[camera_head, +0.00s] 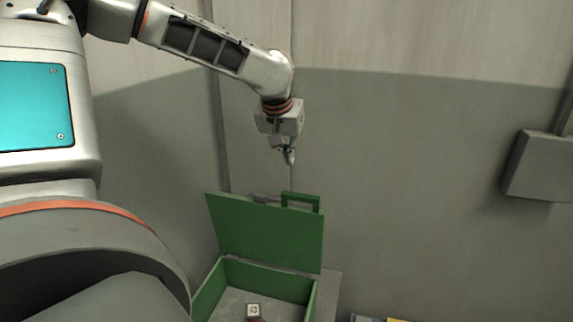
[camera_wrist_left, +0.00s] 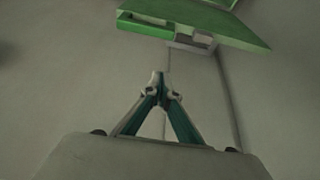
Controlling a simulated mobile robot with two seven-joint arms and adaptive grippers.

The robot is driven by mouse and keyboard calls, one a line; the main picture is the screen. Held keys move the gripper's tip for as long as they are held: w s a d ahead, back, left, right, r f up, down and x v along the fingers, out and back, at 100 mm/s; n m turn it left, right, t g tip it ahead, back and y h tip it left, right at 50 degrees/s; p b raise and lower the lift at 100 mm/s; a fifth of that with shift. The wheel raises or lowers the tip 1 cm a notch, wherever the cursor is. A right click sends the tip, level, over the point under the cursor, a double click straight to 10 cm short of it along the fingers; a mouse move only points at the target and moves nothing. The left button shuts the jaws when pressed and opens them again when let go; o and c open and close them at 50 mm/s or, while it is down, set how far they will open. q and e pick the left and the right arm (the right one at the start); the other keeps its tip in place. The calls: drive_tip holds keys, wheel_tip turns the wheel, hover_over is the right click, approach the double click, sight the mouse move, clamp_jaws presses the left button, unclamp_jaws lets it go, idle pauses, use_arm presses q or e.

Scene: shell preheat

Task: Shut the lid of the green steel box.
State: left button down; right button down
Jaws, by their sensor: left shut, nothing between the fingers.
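The green steel box (camera_head: 212,290) stands open at the bottom centre of the head view. Its lid (camera_head: 265,232) is raised, leaning back near the wall, with a green handle (camera_head: 300,198) and a grey latch on its top edge. My left gripper (camera_head: 289,160) is shut and empty. It hangs a little above the lid's top edge, near the handle, apart from it. In the left wrist view the shut fingertips (camera_wrist_left: 158,75) point toward the lid (camera_wrist_left: 215,22), with a gap between. My right gripper does not show.
A grey wall box (camera_head: 540,165) is mounted at the right. Blue and yellow items (camera_head: 380,319) show at the bottom edge. The wall is close behind the lid.

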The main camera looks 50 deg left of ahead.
use_arm(q)
drive_tip(key=shift+f+b, duration=0.45)
drive_tip(key=shift+f, duration=3.7)
drive_tip(key=shift+s, duration=0.1)
